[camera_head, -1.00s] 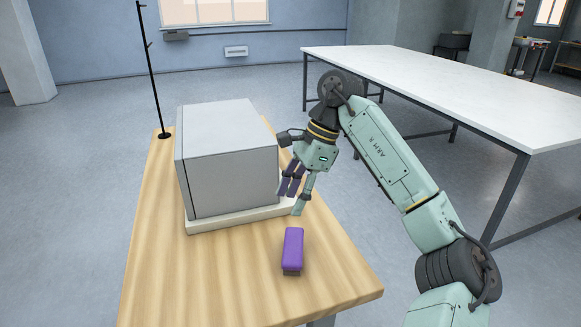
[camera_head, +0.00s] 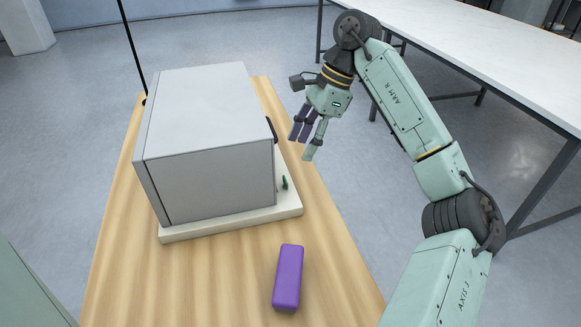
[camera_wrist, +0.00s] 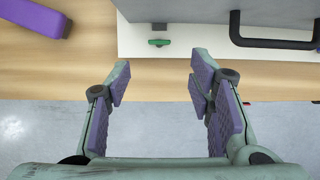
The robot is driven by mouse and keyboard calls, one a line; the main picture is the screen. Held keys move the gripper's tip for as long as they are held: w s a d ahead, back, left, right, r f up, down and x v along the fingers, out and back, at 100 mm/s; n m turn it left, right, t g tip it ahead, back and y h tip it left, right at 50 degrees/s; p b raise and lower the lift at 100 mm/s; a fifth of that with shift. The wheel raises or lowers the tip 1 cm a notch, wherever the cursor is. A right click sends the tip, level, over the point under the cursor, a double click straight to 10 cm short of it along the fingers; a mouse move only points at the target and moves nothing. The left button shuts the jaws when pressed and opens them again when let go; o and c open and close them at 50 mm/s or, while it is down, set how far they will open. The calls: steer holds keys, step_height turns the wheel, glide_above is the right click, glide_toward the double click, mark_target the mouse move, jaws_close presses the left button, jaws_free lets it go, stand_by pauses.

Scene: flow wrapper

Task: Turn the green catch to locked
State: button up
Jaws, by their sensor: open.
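The green catch (camera_head: 285,182) is a small piece on the right side of the grey box-shaped machine (camera_head: 220,180), low down near its cream base. In the wrist view the catch (camera_wrist: 159,42) lies flat across the picture on a pale face, apart from my fingers. I cannot tell which setting it points to. My gripper (camera_head: 302,147) is open and empty, in the air to the right of the machine. In the wrist view my gripper (camera_wrist: 160,82) has its two purple-padded fingers spread, with the catch beyond them and between their lines.
A dark handle (camera_wrist: 275,42) stands out from the machine right of the catch; it partly shows in the head view (camera_head: 271,128). A purple block (camera_head: 288,278) lies on the wooden table (camera_head: 220,280) in front. A white bench (camera_head: 480,60) stands at the back right.

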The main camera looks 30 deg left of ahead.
mark_target(285, 182)
steer(key=p+x, duration=0.1)
steer(key=x, duration=0.8)
steer(key=shift+s+f+p, duration=0.15)
steer(key=shift+f+p, duration=0.15)
steer(key=shift+c, duration=0.5)
jaws_close()
